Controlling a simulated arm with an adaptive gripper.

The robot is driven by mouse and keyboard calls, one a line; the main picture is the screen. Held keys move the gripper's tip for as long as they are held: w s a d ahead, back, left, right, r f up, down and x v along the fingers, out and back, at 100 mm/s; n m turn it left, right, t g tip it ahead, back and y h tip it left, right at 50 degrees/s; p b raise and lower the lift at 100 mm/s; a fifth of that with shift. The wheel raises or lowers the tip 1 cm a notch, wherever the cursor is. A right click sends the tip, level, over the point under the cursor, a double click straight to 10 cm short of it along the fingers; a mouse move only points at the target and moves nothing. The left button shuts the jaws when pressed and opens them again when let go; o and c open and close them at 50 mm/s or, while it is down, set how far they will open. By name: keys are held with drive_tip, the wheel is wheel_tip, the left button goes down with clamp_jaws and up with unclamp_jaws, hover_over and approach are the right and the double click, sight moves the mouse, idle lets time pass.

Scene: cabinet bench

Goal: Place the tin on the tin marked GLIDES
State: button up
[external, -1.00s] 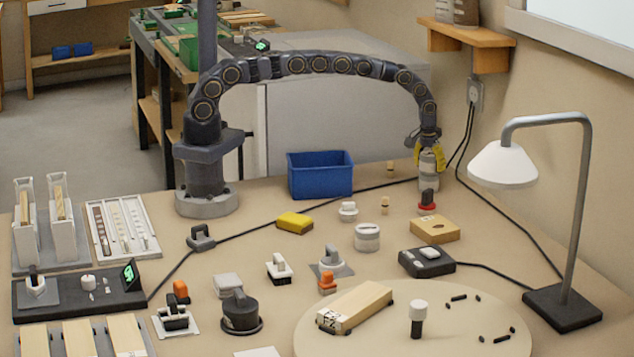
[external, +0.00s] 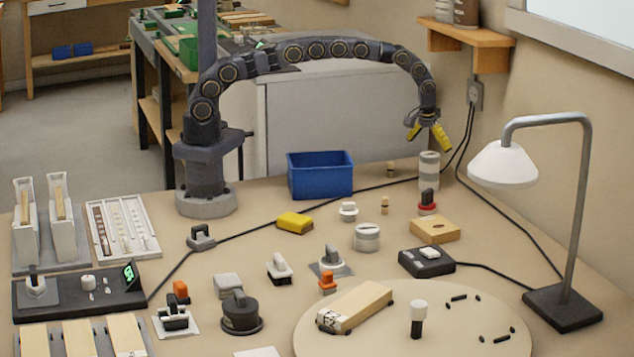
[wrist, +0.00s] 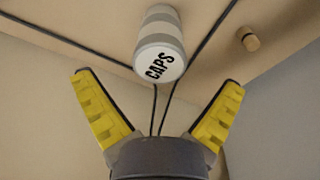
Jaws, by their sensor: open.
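A pale, grey-banded tin column (external: 429,171) stands upright at the back right of the bench. It looks like two tins stacked, but the seam is hard to tell from the bands. In the wrist view its top lid (wrist: 160,66) reads CAPS. A shorter pale tin with a grey band (external: 367,238) stands apart, nearer the front; its lid marking is too small to read. No GLIDES mark is legible. My gripper (external: 429,141) is open and empty just above the column, clear of it. Its spread yellow fingers also show in the wrist view (wrist: 157,80).
A blue bin (external: 320,176) stands left of the column. A red-based black-handled item (external: 427,202) and a wooden block (external: 435,229) are in front of it. A lamp (external: 505,164) rises at right. A black cable runs along the bench behind.

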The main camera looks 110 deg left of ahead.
sight(426, 156)
drive_tip(key=r, duration=0.6)
drive_tip(key=shift+s+d+r, duration=0.15)
drive_tip(key=shift+d+r, duration=0.1)
drive_tip(key=shift+d, duration=0.15)
drive_tip(key=shift+d+r, duration=0.2)
drive_tip(key=s+d+r+m+g+h, duration=0.1)
drive_tip(key=s+d+r+m, duration=0.3)
drive_tip(key=s+d+r, duration=0.55)
drive_tip(key=s+d+r+m, duration=0.4)
drive_tip(key=d, duration=1)
drive_tip(key=s+d+m, duration=0.3)
drive_tip(key=s+d, duration=0.2)
drive_tip(key=s, duration=0.6)
drive_tip(key=s+d+m+g, duration=0.1)
drive_tip(key=s+d+m, duration=0.2)
drive_tip(key=s, duration=0.9)
drive_tip(key=shift+s+d+f, duration=0.2)
drive_tip(key=shift+d+f, duration=0.15)
drive_tip(key=shift+d, duration=0.65)
